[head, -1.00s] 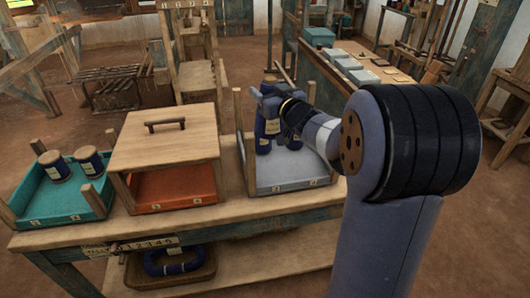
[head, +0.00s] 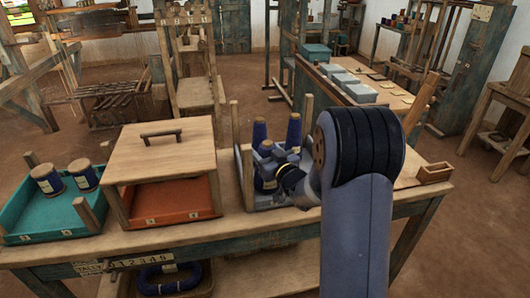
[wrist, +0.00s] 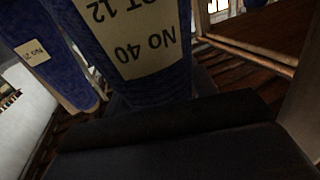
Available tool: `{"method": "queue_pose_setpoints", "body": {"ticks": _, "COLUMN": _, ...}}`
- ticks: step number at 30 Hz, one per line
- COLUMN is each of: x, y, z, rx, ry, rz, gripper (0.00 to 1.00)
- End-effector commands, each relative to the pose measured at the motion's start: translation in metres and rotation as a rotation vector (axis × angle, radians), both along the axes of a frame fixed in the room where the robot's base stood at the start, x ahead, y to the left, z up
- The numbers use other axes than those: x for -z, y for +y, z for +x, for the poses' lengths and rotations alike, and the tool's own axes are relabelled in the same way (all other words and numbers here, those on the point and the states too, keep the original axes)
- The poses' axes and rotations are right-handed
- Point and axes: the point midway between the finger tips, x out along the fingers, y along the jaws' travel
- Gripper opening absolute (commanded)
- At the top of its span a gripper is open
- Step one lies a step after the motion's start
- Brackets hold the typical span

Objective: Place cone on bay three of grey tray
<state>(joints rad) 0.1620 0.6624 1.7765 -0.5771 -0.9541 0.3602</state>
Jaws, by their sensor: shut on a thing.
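The grey tray (head: 262,203) stands at the right end of the bench, largely hidden by my arm and the cones. Blue yarn cones crowd over it: one at the back left (head: 260,132), one at the back right (head: 294,132), and blue yarn low in front beside my gripper (head: 280,174). In the wrist view my dark fingers are against a blue cone labelled NO 40 (wrist: 135,45), and my gripper is shut on it. Another labelled blue cone (wrist: 62,62) stands to its left. The bay numbers and the held cone's base are hidden.
A wooden-lidded box with an orange floor (head: 172,202) stands left of the grey tray. Further left is a teal tray (head: 45,218) with two blue spools. A small wooden box (head: 434,173) sits at the bench's right end. Wooden posts flank the trays.

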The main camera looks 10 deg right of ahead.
Motion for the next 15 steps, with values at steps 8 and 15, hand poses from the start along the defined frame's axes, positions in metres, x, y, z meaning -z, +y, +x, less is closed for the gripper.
{"method": "queue_pose_setpoints", "body": {"ticks": 8, "x": 0.0015, "y": 0.0, "z": 0.0, "rx": 0.0, "ry": 0.0, "rz": 0.0, "gripper": 0.55}}
{"method": "queue_pose_setpoints", "body": {"ticks": 15, "x": 0.0003, "y": 0.0, "z": 0.0001, "rx": 0.0, "ry": 0.0, "rz": 0.0, "gripper": 0.74}}
